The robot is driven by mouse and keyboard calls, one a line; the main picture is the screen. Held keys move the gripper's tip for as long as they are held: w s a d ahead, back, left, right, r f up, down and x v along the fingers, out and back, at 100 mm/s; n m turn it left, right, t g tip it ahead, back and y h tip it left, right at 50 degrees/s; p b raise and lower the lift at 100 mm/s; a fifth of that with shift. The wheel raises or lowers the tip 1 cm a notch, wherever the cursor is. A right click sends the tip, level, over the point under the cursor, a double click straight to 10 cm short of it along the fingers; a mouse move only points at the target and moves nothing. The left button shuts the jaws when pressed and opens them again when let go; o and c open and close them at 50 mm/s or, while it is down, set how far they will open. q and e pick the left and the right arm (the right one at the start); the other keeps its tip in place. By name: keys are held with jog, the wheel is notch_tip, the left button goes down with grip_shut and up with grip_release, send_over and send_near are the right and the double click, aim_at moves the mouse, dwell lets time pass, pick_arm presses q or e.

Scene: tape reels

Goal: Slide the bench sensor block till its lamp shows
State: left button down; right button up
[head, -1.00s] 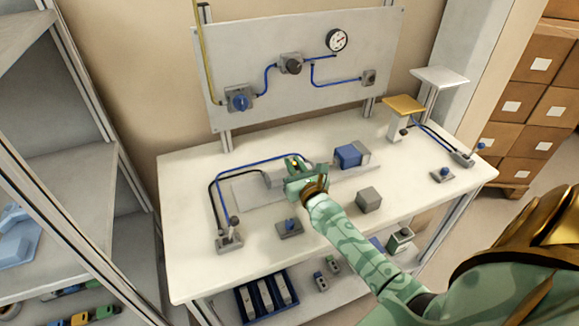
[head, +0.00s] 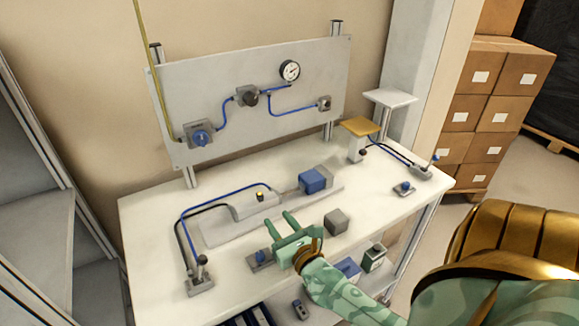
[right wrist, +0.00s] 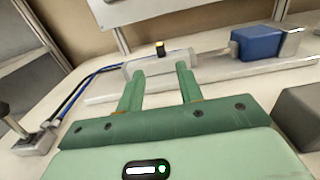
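A small black block with a yellow top (head: 260,196) sits on a grey cylinder body (head: 246,208) on the bench; I take it for the sensor block. It also shows in the right wrist view (right wrist: 160,49), beyond the fingertips. I cannot tell whether the yellow is a lit lamp. My right gripper (head: 281,224) is open and empty, in front of the cylinder and apart from the block. Its two spread fingers show in the right wrist view (right wrist: 160,72), pointing toward the cylinder. My left gripper is not in view.
A blue block (head: 313,181) stands at the right of the rail plate (head: 215,233). A loose grey cube (head: 336,222) lies right of my gripper. A lever valve (head: 200,279) with hoses stands at the front left.

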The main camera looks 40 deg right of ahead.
jog(key=v, duration=0.4)
jog(key=shift+s, duration=0.35)
jog(key=shift+f, duration=0.1)
